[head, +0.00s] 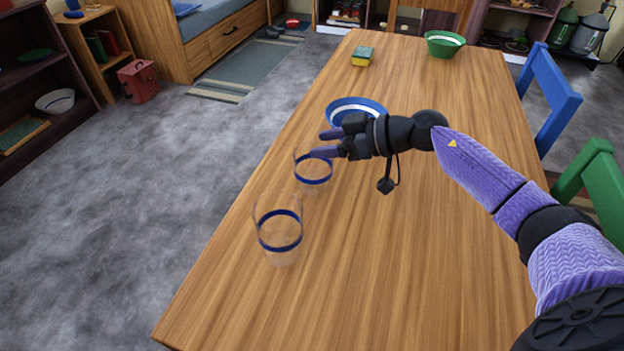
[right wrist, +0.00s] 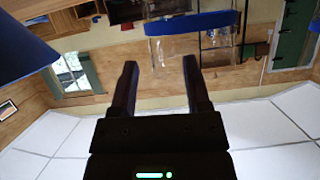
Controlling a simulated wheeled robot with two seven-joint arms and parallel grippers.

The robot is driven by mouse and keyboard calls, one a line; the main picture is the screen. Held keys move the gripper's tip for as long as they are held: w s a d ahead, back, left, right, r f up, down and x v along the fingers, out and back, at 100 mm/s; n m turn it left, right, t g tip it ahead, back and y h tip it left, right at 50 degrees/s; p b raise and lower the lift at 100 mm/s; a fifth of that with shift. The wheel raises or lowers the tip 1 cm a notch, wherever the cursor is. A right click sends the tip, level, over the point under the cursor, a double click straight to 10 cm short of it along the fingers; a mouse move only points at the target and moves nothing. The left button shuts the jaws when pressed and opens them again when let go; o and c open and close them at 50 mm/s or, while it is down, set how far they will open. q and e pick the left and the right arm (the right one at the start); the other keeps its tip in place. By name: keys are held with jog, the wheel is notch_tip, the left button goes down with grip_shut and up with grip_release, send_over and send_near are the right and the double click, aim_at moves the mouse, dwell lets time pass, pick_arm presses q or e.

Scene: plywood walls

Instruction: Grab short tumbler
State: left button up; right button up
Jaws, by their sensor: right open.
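A clear tumbler with a blue band (head: 313,172), which looks like the shorter of two, stands upright on the wooden table. My right gripper (head: 322,144) is open, level and empty beside its rim, with fingers pointing left. In the right wrist view, a clear glass with a blue band (right wrist: 190,24) shows ahead of the fingertips (right wrist: 160,64), not between them. I cannot tell whether the gripper touches the tumbler. A larger-looking tumbler with a blue band (head: 280,232) stands nearer on the table. My left gripper is not in view.
A blue bowl (head: 345,108) stands just behind my right gripper; it also shows in the right wrist view (right wrist: 22,48). A sponge (head: 362,57) and a green bowl (head: 444,43) sit at the table's far end. The near right tabletop is clear. Blue and green chairs stand along the right edge.

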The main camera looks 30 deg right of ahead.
jog(key=shift+x, duration=1)
grip_shut()
dwell(0.4)
